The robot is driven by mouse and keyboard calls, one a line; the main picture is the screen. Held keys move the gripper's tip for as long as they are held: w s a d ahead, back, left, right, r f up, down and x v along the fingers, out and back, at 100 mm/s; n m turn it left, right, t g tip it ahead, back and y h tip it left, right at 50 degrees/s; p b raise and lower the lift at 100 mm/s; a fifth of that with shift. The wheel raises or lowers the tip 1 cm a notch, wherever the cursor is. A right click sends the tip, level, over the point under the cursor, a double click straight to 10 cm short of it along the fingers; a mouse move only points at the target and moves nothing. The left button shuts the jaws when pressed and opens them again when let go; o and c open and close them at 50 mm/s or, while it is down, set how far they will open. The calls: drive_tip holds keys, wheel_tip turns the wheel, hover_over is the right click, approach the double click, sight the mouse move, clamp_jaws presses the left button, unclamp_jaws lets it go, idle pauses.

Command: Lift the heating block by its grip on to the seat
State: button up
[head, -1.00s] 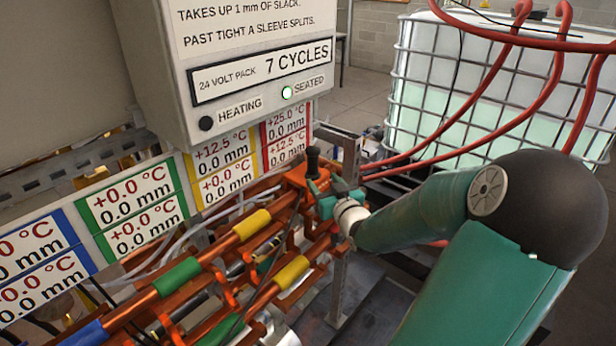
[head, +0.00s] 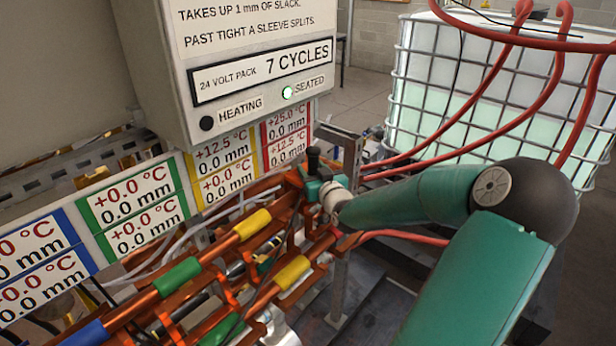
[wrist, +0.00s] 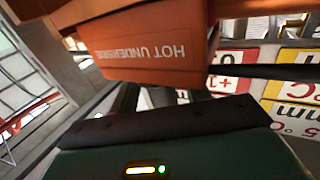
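The heating block is orange and is marked "HOT UNDERSIDE" in the wrist view (wrist: 150,48), where it fills the upper middle. In the head view a dark upright grip (head: 313,160) stands at the far end of the orange pipework. My gripper (head: 312,186) is right at the foot of this grip, with teal parts against the orange metal. Its fingers are mostly hidden, and I cannot see whether they close on the grip. The seat cannot be made out clearly among the pipes.
Copper pipes with yellow bands (head: 252,223) and orange brackets run toward the lower left. A control box (head: 240,75) hangs above; its "SEATED" lamp is lit and its "HEATING" lamp dark. Red hoses (head: 405,237) and a caged white tank (head: 430,95) stand at right.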

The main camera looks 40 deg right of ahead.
clamp_jaws()
